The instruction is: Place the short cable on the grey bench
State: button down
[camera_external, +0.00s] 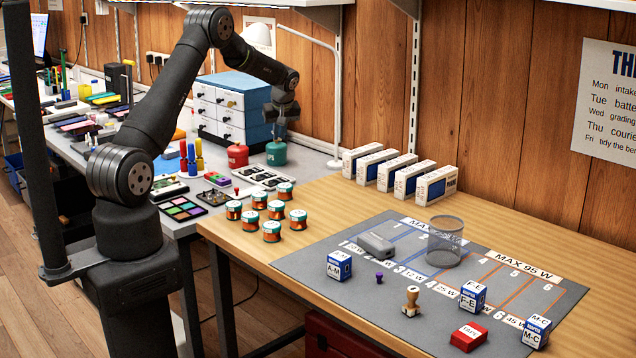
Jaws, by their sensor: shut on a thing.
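My gripper (280,132) hangs over the grey bench (310,165), in front of the blue drawer cabinet. It is shut on the narrow dark top of a rounded teal canister (276,153). The canister is upright at the bench's right end; I cannot tell whether its base touches the surface. A similar red canister (238,156) stands just to its left. I cannot make out a loose short cable. Several copper-coloured spools with teal and white tops, such as one spool (271,231), stand on the wooden table's left end.
The blue drawer cabinet (232,108) and a white lamp post (337,100) stand close to my gripper. Trays and small parts crowd the bench left of it. The wooden table (330,205) holds a grey mat (330,290), boxes and a wire-mesh cup (444,242).

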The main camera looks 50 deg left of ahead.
jog(key=s+a+n+g, duration=0.2)
jog(key=s+a+n, duration=0.4)
jog(key=a, duration=0.7)
send_over(214, 162)
jog(key=d, duration=0.2)
jog(key=shift+m, duration=0.4)
notch_tip(214, 162, down, 8)
jog(key=shift+w+a+r, duration=0.1)
jog(key=shift+a+r, duration=0.05)
jog(key=shift+r, duration=0.1)
jog(key=shift+a+f, duration=0.1)
jog(key=shift+f, duration=1.9)
jog(key=shift+f, duration=0.2)
jog(key=c, duration=1.5)
grip_release()
jog(key=shift+r, duration=0.1)
jog(key=v, duration=1.2)
